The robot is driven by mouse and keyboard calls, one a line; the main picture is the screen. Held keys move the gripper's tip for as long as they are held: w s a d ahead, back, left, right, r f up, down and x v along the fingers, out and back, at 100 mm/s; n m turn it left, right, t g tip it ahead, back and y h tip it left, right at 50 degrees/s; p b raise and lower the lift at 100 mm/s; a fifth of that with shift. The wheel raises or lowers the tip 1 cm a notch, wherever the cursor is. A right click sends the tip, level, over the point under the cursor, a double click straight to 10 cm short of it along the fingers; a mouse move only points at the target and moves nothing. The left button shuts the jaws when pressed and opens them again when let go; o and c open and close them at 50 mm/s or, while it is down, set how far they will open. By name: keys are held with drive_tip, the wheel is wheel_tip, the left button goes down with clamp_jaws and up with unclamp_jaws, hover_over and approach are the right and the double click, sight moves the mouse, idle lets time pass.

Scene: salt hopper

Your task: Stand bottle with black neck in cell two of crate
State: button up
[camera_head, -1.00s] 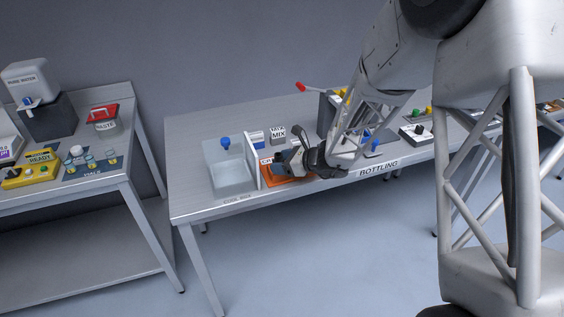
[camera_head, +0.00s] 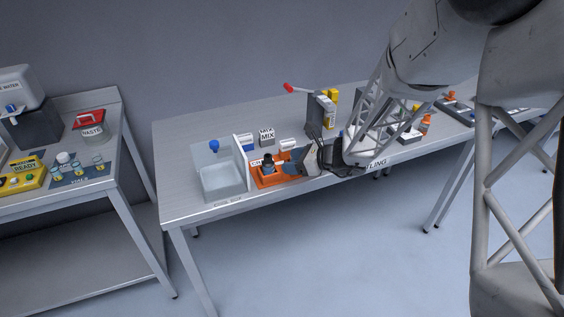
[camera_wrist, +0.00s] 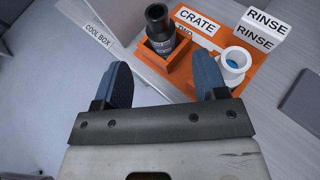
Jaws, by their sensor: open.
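The bottle with the black neck (camera_wrist: 157,28) stands in a cell of the orange crate (camera_wrist: 178,82) in the wrist view. It looks upright, and a label partly hidden beside it seems to read TWO. In the head view the black bottle (camera_head: 269,161) shows above the orange crate (camera_head: 262,183). My gripper (camera_wrist: 163,82) is open, its two blue fingers spread and empty, apart from the bottle on the near side. In the head view my gripper (camera_head: 297,163) is just right of the bottle.
A white ring-shaped piece with a blue centre (camera_wrist: 235,62) stands close to my right finger, near RINSE labels (camera_wrist: 262,22). The clear cool box (camera_head: 222,180) adjoins the crate on the left. A MIX block (camera_head: 267,137) stands behind.

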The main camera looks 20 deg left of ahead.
drive_tip(key=shift+v, duration=2)
drive_tip(key=s+d+r+n+g+h, duration=0.1)
drive_tip(key=s+d+r+n+h, duration=0.3)
drive_tip(key=s+d+r+n, duration=0.65)
drive_tip(key=s+d+r+n+t+h, duration=0.1)
drive_tip(key=s+d+r+n+h, duration=0.1)
drive_tip(key=s+d, duration=0.5)
drive_tip(key=s+d+r+n+t+h, duration=0.1)
drive_tip(key=s+d+r+n+h, duration=0.1)
drive_tip(key=s+d, duration=0.5)
drive_tip(key=s+d+r+n+t+h, duration=0.1)
drive_tip(key=s+d+h, duration=0.4)
drive_tip(key=d, duration=1)
drive_tip(key=s+r+n, duration=0.1)
drive_tip(key=s+n, duration=0.1)
drive_tip(key=shift+s+r+t+h, duration=0.15)
drive_tip(key=shift+s+t+h, duration=0.15)
